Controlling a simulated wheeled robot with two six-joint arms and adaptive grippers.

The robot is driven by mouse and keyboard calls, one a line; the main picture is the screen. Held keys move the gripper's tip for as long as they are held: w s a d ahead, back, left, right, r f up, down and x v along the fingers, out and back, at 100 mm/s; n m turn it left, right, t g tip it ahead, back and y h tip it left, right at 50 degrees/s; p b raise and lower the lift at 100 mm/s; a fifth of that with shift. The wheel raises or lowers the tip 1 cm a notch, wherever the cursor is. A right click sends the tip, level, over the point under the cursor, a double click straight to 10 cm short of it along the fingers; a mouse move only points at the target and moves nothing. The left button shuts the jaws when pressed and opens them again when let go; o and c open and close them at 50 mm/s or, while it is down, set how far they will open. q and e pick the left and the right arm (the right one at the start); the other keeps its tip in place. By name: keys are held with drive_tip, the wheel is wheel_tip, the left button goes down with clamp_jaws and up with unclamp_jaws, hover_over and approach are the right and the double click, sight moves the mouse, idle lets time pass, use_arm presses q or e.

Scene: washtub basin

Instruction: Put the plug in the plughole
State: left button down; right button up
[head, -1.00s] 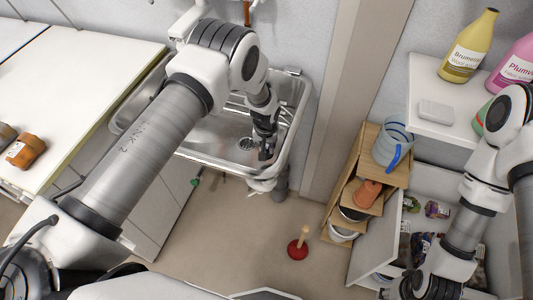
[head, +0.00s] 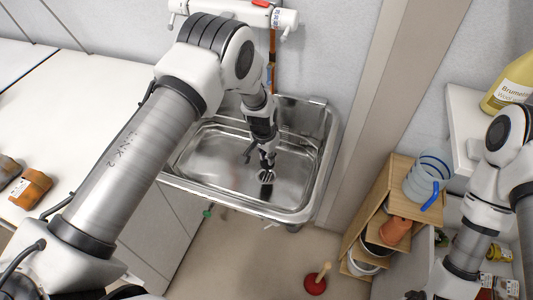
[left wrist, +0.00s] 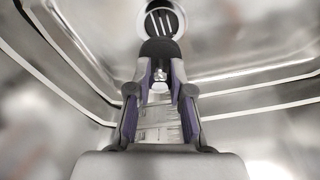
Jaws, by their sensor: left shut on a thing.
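My left gripper (head: 268,160) points down into the steel basin (head: 215,150). In the left wrist view its purple-padded fingers (left wrist: 160,92) are closed on a small metal piece at the top of the dark plug (left wrist: 160,48). The plughole (left wrist: 160,18), a round metal drain with slots, lies just beyond the plug, which overlaps its near edge in that view. In the head view the plughole (head: 266,178) shows right below the fingertips. The plug is hard to make out there. Whether it touches the basin floor cannot be told. My right gripper is below the picture's edge.
The basin walls surround my left gripper, with a rim (head: 325,165) close on the right. A white counter (head: 60,115) lies to the left. A red plunger (head: 316,280) stands on the floor. Wooden shelves (head: 400,185) with a blue-grey jug (head: 428,180) stand at right.

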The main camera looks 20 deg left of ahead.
sight(266, 162)
use_arm(q)
drive_tip(key=shift+s+d+r, duration=0.2)
drive_tip(key=shift+d, duration=0.1)
drive_tip(key=shift+a+f, duration=0.1)
drive_tip(key=shift+a, duration=0.05)
drive_tip(key=shift+w+a+f+b, duration=0.15)
drive_tip(key=shift+a+f+b, duration=0.1)
drive_tip(key=shift+f, duration=0.2)
drive_tip(key=shift+w+a+f+b, duration=0.15)
drive_tip(key=shift+a+f, duration=0.1)
drive_tip(key=shift+f, duration=0.2)
wheel_tip(266, 162, down, 4)
drive_tip(key=b, duration=0.3)
drive_tip(key=shift+d+f, duration=0.15)
drive_tip(key=shift+f, duration=0.1)
drive_tip(key=shift+s, duration=0.1)
use_arm(e)
wheel_tip(266, 162, down, 4)
drive_tip(key=shift+a+r, duration=0.1)
use_arm(q)
drive_tip(key=shift+d+r, duration=0.1)
use_arm(e)
drive_tip(key=shift+r, duration=0.1)
use_arm(q)
drive_tip(key=shift+f+b, duration=0.8)
drive_tip(key=shift+f, duration=0.4)
use_arm(e)
drive_tip(key=shift+f, duration=0.85)
